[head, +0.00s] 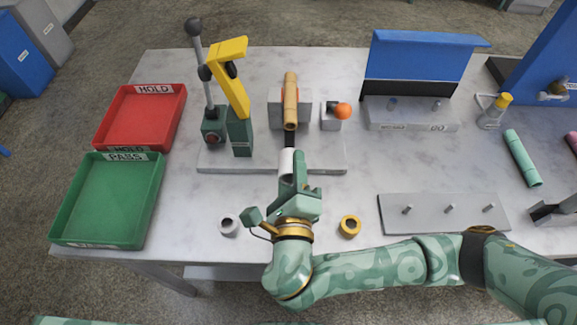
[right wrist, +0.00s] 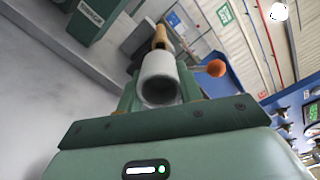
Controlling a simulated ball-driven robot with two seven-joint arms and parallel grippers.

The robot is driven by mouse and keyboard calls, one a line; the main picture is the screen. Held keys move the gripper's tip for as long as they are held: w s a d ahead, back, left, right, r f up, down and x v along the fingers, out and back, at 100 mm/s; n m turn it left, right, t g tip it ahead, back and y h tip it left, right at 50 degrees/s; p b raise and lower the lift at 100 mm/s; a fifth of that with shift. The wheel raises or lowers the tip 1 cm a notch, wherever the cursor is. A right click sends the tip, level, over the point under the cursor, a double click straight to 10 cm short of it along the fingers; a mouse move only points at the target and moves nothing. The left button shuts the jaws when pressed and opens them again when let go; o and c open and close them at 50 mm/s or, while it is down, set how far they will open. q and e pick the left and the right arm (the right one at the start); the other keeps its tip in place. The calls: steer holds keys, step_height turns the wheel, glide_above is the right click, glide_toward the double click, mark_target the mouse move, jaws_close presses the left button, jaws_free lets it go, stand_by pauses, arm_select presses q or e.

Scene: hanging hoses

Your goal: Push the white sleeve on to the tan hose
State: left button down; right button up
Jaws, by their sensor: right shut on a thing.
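The tan hose (head: 291,105) points toward me from a grey clamp block (head: 275,104) on the grey base plate. My right gripper (head: 289,168) is shut on the white sleeve (head: 286,160), just in front of the hose's near end. In the head view a short dark gap shows between sleeve and hose, so they look apart. In the right wrist view the sleeve (right wrist: 158,78) sits between the fingers, its open bore facing the camera. The tan hose (right wrist: 161,37) shows beyond it, roughly in line. My left gripper is not in view.
A green and yellow lever press (head: 238,100) stands left of the hose; an orange-knobbed part (head: 342,111) stands right. Red (head: 140,115) and green (head: 108,200) trays are at left, a pegged plate (head: 445,212) at right.

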steer(key=shift+r+p, duration=0.25)
steer(key=shift+p, duration=0.5)
steer(key=shift+w, duration=0.3)
steer(key=shift+w+f+p, duration=0.15)
steer(key=shift+w+p, duration=0.65)
steer(key=shift+w, duration=1.85)
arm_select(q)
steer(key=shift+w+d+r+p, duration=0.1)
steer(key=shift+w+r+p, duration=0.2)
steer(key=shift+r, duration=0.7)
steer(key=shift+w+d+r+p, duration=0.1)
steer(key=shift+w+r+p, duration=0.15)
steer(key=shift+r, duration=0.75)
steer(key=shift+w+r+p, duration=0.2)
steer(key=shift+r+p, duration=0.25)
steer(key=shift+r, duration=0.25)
arm_select(e)
steer(key=shift+w, duration=0.45)
arm_select(q)
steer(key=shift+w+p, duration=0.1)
steer(key=shift+p, duration=0.2)
